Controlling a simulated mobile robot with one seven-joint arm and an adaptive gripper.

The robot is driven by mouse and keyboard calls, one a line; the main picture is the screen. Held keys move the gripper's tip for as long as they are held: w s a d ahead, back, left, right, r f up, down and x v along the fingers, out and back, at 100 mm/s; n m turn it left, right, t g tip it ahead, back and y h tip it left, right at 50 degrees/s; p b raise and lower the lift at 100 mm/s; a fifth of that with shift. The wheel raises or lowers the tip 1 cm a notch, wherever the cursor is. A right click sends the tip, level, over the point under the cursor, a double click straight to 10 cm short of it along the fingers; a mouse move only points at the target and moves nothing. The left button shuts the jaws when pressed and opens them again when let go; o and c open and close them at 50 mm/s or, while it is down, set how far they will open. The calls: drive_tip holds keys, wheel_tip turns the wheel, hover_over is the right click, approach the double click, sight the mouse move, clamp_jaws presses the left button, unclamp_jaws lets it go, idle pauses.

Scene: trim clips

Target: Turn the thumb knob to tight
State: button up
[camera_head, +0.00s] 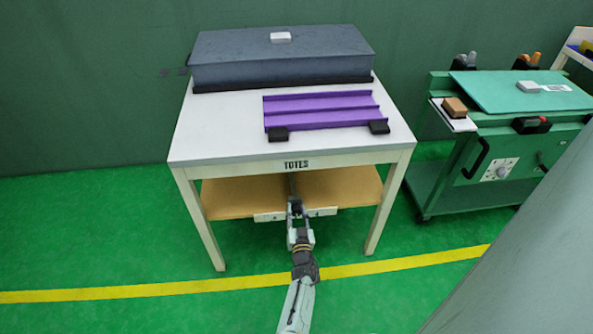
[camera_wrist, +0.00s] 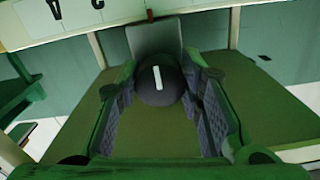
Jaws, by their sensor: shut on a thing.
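The thumb knob (camera_wrist: 160,92) is a dark round knob with a white line on its face, seen in the wrist view. The line is close to upright, its top leaning slightly left. A grey plate (camera_wrist: 153,38) stands behind it. My gripper (camera_wrist: 158,82) has one finger on each side of the knob and is shut on it. In the head view my gripper (camera_head: 295,207) is at the front of the table (camera_head: 225,125), below the TOTES label. The knob is mostly hidden there by the gripper. I see no readable tight mark.
A purple ridged tray (camera_head: 325,109) and a long grey box (camera_head: 280,62) sit on the tabletop. A wooden lower shelf (camera_head: 235,196) is behind my gripper, between the table legs. A green cart (camera_head: 450,170) stands to the right. The floor in front is clear.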

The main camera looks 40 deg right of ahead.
drive_tip(key=o, duration=1.2)
drive_tip(key=shift+s, duration=0.15)
drive_tip(key=v, duration=1.1)
drive_tip(key=shift+s+a, duration=0.2)
drive_tip(key=shift+s, duration=0.15)
